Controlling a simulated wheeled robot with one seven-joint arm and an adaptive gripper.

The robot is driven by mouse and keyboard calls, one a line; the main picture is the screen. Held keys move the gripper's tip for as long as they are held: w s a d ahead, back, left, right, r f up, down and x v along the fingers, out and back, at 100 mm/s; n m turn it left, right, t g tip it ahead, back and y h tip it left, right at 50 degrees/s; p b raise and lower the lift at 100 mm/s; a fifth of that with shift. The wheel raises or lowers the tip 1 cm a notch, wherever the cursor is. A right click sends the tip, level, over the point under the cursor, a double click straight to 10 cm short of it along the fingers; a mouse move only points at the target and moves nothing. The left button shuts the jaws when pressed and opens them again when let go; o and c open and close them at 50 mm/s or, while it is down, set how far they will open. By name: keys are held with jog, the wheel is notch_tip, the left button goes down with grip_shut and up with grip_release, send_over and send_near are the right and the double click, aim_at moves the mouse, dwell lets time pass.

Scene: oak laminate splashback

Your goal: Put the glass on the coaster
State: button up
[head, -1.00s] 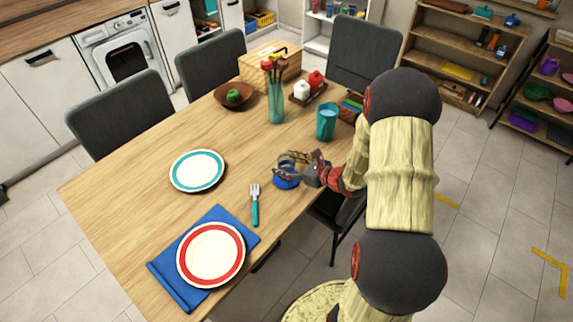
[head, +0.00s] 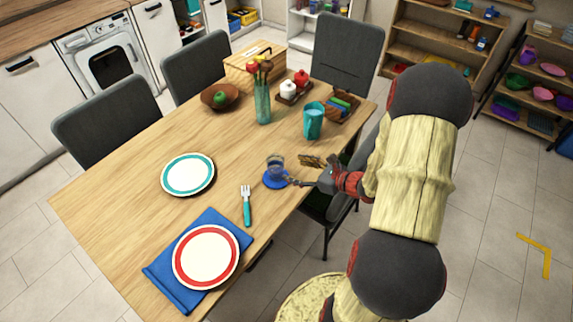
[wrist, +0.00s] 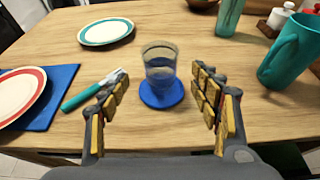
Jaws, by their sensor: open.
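The clear glass (head: 276,165) stands upright on the round blue coaster (head: 269,182) near the table's right edge. In the wrist view, the glass (wrist: 160,62) is on the coaster (wrist: 149,100), toward the coaster's far side, with more blue showing in front and to the right. My gripper (head: 304,170) is open and empty, just to the right of the glass in the head view. In the wrist view its fingers (wrist: 160,112) are spread wide, with the glass beyond them and apart from both.
A teal pitcher (head: 313,121) stands behind, near the table edge. A fork (head: 246,206) lies left of the coaster, beside a blue napkin (head: 165,278) with a red-rimmed plate (head: 206,275). A teal-rimmed plate (head: 187,189) and vase (head: 263,103) stand farther off.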

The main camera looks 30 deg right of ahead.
jog(key=s+a+r+n+g+y, duration=0.2)
jog(key=s+a+r+n+g, duration=0.2)
jog(key=a+r+n, duration=0.45)
jog(key=s+a+r+n+g+y, duration=0.1)
jog(key=s+a+r+n+g, duration=0.4)
jog(key=a+n, duration=0.55)
jog(key=s+r+n+t+h, duration=0.2)
jog(key=s+r+n+h, duration=0.5)
jog(key=s+r+n, duration=0.3)
notch_tip(320, 180, up, 2)
jog(key=n, duration=0.3)
jog(key=shift+a+h, duration=0.3)
jog(key=shift+a, duration=0.05)
